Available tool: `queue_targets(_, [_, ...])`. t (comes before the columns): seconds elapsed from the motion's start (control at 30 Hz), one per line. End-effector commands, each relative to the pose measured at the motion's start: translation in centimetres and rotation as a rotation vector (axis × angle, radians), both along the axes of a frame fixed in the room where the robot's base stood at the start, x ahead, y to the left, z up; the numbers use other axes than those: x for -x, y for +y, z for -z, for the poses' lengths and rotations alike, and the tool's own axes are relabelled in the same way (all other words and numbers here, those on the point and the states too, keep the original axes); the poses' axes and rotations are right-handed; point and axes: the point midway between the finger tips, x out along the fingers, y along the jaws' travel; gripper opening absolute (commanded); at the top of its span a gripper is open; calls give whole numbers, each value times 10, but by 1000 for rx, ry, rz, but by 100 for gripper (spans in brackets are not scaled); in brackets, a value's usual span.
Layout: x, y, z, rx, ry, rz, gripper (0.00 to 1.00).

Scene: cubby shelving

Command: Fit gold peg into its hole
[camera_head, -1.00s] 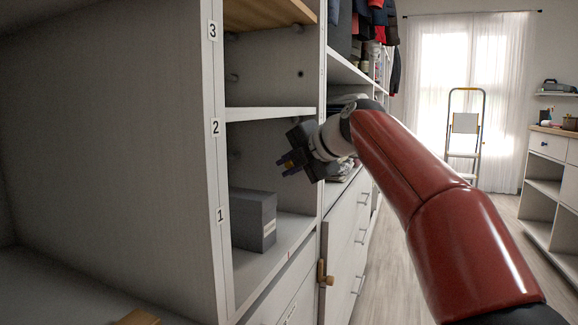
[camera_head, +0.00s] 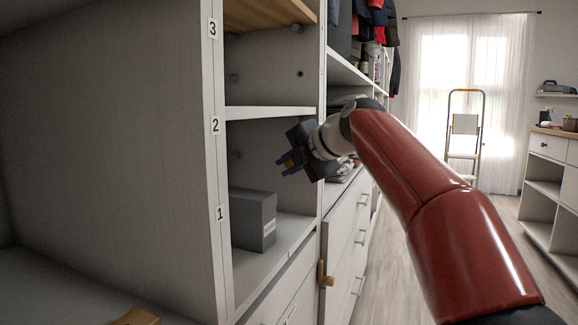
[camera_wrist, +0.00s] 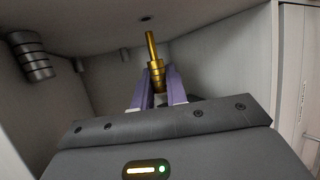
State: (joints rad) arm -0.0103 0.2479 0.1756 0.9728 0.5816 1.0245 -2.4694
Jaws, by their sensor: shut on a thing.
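The gold peg (camera_wrist: 154,58) shows in the wrist view, with a thin shaft and a wider stepped collar. My gripper (camera_wrist: 158,85) is shut on it, its purple fingers on either side of the collar. The peg's shaft points up in the wrist view, away from the fingers. In the head view my gripper (camera_head: 284,166) is at the mouth of the cubby, above the grey box. The peg is too small to make out there. A small dark hole (camera_head: 300,74) shows in the wall of the cubby above; I cannot tell if it is the peg's hole.
A grey box (camera_head: 253,219) stands on the floor of the cubby below my gripper. A white shelf board (camera_head: 270,113) lies above it. Grey pegs (camera_wrist: 34,62) stick out of the cubby wall. Free room lies around the gripper.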

Motion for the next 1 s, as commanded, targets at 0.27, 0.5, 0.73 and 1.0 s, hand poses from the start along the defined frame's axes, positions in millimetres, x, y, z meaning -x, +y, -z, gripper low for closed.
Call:
queue_targets(0.27, [0,0,0,0,0,0,0])
queue_targets(0.5, [-4,-2,0,0,1,1,0])
queue_targets(0.73, [-9,-4,-1,0,0,1,0])
queue_targets(1.0, [-16,-6,-1,0,0,1,0])
